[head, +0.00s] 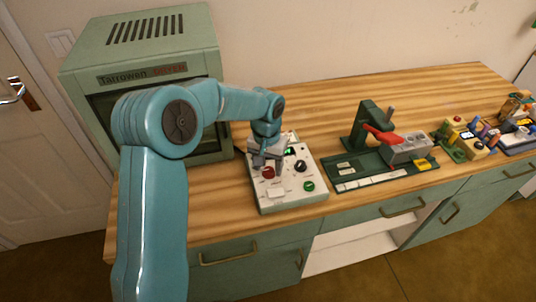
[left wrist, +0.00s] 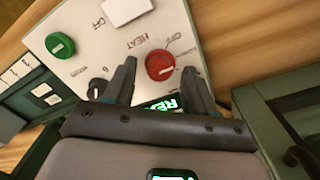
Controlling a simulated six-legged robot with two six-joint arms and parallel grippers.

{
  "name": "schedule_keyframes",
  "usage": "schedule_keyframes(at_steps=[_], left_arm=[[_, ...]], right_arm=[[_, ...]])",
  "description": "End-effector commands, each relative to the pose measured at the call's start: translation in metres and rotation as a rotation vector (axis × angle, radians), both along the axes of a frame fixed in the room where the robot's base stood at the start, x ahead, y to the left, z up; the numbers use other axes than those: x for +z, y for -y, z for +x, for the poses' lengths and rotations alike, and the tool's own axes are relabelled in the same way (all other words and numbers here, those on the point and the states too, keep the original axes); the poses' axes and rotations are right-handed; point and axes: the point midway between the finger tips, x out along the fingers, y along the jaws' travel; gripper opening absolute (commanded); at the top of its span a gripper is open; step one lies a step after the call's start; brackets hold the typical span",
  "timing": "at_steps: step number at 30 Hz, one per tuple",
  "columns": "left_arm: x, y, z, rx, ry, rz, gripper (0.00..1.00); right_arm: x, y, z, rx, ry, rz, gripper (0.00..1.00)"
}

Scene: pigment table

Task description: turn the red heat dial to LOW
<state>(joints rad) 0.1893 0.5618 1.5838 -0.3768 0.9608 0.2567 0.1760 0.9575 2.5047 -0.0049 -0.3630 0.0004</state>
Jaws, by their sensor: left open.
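The red heat dial (head: 268,172) is a round knob on the white control panel (head: 258,194), beside the word HEAT. It shows clearly in the left wrist view (left wrist: 159,64), with a pale pointer mark; the small labels around it are too blurred to tell its setting. My left gripper (head: 264,161) is over the dial, pointing down at the panel. In the left wrist view its two dark fingers (left wrist: 159,68) are spread, with the dial between their tips in the picture. I cannot tell whether they touch it. My right gripper is not in view.
A green oven (head: 140,45) stands behind left. A green fixture with a red lever (head: 381,134) stands right.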

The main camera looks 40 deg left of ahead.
Motion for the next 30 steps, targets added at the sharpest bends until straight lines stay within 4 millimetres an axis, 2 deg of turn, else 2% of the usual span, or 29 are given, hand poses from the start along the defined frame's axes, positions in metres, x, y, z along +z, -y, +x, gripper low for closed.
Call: schedule_keyframes(at_steps=[5, 12, 18, 24, 30], left_arm=[[0.029, -0.001, 0.001, 0.0, 0.008, 0.0, 0.56], [0.095, -0.003, 0.0, 0.0, 0.008, 0.0, 0.56], [0.139, -0.005, -0.001, 0.0, 0.007, 0.0, 0.56], [0.159, -0.006, -0.001, 0.0, 0.004, 0.0, 0.56], [0.161, -0.006, -0.001, 0.0, 0.003, 0.0, 0.56]], right_arm=[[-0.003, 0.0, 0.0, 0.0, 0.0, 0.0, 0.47], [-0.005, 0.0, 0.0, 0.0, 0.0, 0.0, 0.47], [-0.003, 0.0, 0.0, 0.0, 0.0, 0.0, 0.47], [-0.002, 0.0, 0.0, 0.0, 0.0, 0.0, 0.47], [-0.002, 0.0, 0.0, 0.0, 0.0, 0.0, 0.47]])
